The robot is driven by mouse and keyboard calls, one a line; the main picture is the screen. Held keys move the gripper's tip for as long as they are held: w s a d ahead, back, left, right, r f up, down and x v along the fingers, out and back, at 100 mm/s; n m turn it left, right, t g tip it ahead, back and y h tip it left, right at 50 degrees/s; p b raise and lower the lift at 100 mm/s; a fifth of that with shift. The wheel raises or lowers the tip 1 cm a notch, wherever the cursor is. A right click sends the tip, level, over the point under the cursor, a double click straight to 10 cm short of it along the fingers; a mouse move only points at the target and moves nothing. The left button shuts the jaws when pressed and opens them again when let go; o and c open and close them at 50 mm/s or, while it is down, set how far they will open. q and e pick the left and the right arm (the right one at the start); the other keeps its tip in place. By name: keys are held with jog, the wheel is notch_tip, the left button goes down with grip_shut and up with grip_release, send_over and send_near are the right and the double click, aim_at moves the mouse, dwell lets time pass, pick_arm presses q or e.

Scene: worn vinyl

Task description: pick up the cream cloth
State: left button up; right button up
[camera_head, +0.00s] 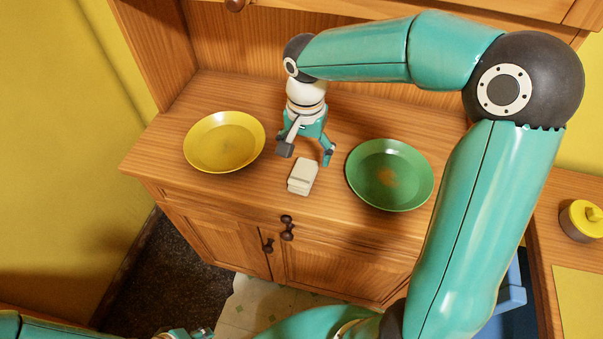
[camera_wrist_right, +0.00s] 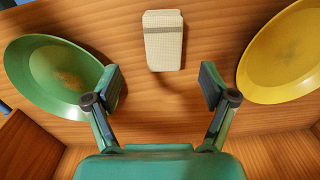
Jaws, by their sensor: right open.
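The cream cloth (camera_head: 302,177) is a small folded block lying on the wooden cabinet top between two plates. In the right wrist view the cloth (camera_wrist_right: 163,42) lies beyond the fingertips, roughly centred between them. My right gripper (camera_head: 306,154) is open and empty, pointing down just behind the cloth. In the right wrist view its two fingers (camera_wrist_right: 162,86) are spread wide, with bare wood between them. Of my left gripper, only a cut-off bit (camera_head: 186,333) shows at the bottom edge of the head view; its jaws cannot be made out.
A yellow plate (camera_head: 224,142) stands left of the cloth and a green plate (camera_head: 390,175) right of it, both close by. The cabinet's front edge is just ahead of the cloth. A yellow-lidded pot (camera_head: 580,220) sits on another surface at the far right.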

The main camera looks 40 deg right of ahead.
aim_at(303, 171)
notch_tip(303, 171, down, 3)
jog(key=shift+s+f, duration=0.1)
jog(key=shift+w+f+p, duration=0.2)
jog(key=shift+f+p, duration=0.15)
jog(key=shift+f, duration=1)
jog(key=shift+w+f+p, duration=0.15)
jog(key=shift+f+p, duration=0.15)
jog(key=shift+f, duration=1.05)
jog(key=c, duration=1.1)
jog(key=shift+c, duration=0.2)
jog(key=shift+r, duration=0.1)
notch_tip(303, 171, up, 20)
jog(key=shift+b, duration=0.3)
